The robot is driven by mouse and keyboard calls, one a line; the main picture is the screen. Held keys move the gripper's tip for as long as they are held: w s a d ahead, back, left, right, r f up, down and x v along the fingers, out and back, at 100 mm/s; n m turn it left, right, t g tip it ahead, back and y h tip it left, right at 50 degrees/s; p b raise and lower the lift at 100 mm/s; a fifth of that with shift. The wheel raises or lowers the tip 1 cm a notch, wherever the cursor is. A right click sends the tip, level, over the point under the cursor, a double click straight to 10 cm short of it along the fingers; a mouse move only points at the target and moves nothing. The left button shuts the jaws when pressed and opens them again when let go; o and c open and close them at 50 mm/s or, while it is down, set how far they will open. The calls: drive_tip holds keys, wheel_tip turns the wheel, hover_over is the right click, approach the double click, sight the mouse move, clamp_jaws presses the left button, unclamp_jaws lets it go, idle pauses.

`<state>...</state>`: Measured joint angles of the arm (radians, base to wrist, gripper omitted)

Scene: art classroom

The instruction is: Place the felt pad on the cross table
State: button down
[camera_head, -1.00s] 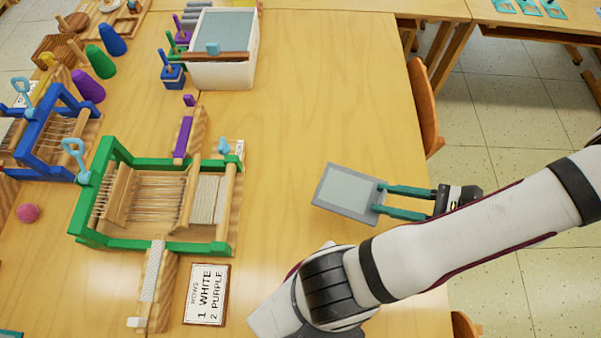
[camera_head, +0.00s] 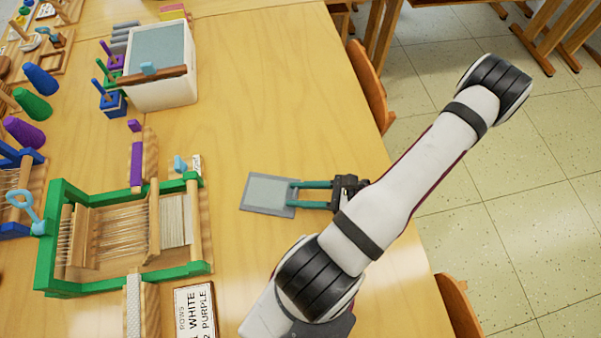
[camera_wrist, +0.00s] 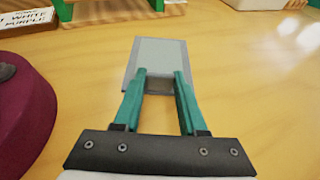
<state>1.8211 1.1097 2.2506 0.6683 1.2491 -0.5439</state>
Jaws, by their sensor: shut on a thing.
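The felt pad (camera_head: 265,191) is a flat grey square with a darker rim. My gripper (camera_head: 294,193) is shut on its right edge with two teal fingers. In the wrist view the pad (camera_wrist: 158,60) sticks out ahead of the fingertips (camera_wrist: 160,80), over bare wood. The pad is low over the long wooden table (camera_head: 270,90), right of the green loom; I cannot tell whether it touches the wood. Another tabletop section (camera_head: 240,6) meets the far end of this table along a seam, mostly out of frame. I cannot tell whether that is the cross table.
The green loom (camera_head: 56,265) and a word card (camera_head: 195,310) stand left of the pad. A white bin (camera_head: 165,90) with a grey-blue top stands farther back. Chairs (camera_head: 370,85) line the right edge. Between bin and pad the wood is clear.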

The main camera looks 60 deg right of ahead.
drive_tip(key=shift+c, duration=2.3)
unclamp_jaws()
drive_tip(key=v, duration=1.2)
drive_tip(key=shift+d, duration=0.1)
drive_tip(key=w+a+r+n+g+y, duration=0.3)
drive_tip(key=w+a+r+n+g, duration=0.7)
drive_tip(key=w+r+n+g, duration=0.3)
drive_tip(key=a+r+n+h, duration=0.2)
drive_tip(key=a+n+h, duration=0.2)
drive_tip(key=a+n, duration=0.3)
drive_tip(key=shift+a+r+n+g, duration=0.3)
drive_tip(key=shift+a+g, duration=0.1)
drive_tip(key=shift+a, duration=0.55)
drive_tip(key=shift+o, duration=0.5)
drive_tip(key=s+a+r+n+t+h, duration=0.1)
drive_tip(key=s+a+n+h, duration=0.1)
drive_tip(key=a+n, duration=0.3)
drive_tip(key=shift+s+r, duration=0.25)
drive_tip(key=shift+s, duration=0.25)
